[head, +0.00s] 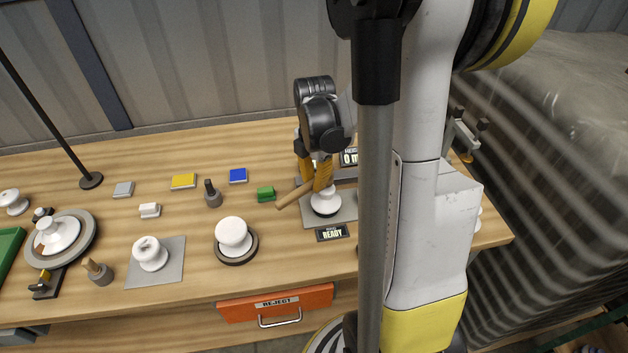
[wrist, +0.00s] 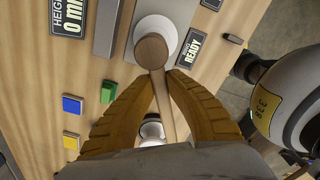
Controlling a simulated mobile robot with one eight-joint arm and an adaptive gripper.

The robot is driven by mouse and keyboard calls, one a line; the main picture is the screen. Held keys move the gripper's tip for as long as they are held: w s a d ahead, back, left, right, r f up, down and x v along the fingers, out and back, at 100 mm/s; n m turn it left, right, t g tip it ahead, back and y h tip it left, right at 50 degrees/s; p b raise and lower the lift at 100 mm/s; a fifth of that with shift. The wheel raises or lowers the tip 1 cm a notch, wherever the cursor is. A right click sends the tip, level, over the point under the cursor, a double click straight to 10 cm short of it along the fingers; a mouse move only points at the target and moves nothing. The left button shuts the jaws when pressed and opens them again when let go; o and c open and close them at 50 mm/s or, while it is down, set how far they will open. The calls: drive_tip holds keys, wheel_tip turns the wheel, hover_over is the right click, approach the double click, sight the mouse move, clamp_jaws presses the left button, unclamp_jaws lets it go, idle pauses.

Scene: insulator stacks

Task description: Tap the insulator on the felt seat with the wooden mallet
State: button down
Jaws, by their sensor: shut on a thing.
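My gripper (head: 322,185) is shut on the handle of the wooden mallet (head: 290,197). In the wrist view the fingers close around the handle, and the round mallet head (wrist: 152,51) points away from me. A white insulator (head: 326,199) stands upright on a dark round seat (head: 326,211) on a grey plate (head: 345,215). In the wrist view the mallet head overlaps the near side of this insulator (wrist: 155,25); I cannot tell whether they touch.
A READY sign (head: 332,233) lies in front of the plate, and a height display (head: 349,157) stands behind. Another white insulator (head: 233,232) stands on a dark ring to the left. Green (head: 266,194), blue (head: 238,175) and yellow (head: 183,181) blocks lie behind it.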

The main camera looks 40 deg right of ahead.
drive_tip(key=shift+f+b, duration=0.7)
drive_tip(key=shift+f, duration=0.25)
drive_tip(key=shift+r+p, duration=2.35)
drive_tip(key=shift+r, duration=0.85)
drive_tip(key=shift+f, duration=0.1)
